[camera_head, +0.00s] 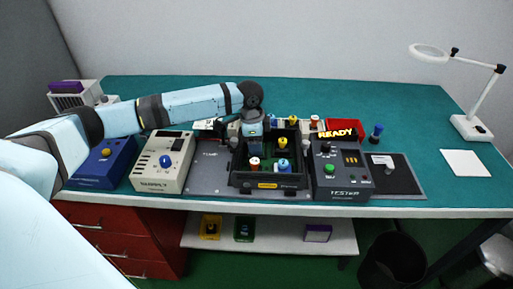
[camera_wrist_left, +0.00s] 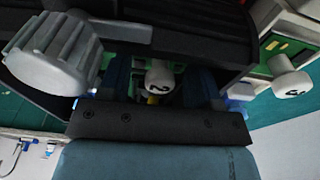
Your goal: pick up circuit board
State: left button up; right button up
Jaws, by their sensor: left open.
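My left gripper (camera_head: 254,148) reaches down from above into the black open-topped rack (camera_head: 268,184) at the middle of the bench. It is open. In the left wrist view, its two dark blue fingers (camera_wrist_left: 160,88) stand on either side of a white knob marked 2 (camera_wrist_left: 158,74), with gaps visible. Slivers of green show behind this knob; how they join it is hidden. A green circuit board (camera_wrist_left: 292,48) with a white knob marked 4 (camera_wrist_left: 291,84) lies to the right in the wrist view. My right gripper is not in view.
A large grey knob (camera_wrist_left: 52,52) is close to the fingers.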

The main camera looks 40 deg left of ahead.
pick_arm(q)
jog(key=shift+r, duration=0.1)
jog(key=c, duration=1)
jog(key=shift+r, duration=0.1)
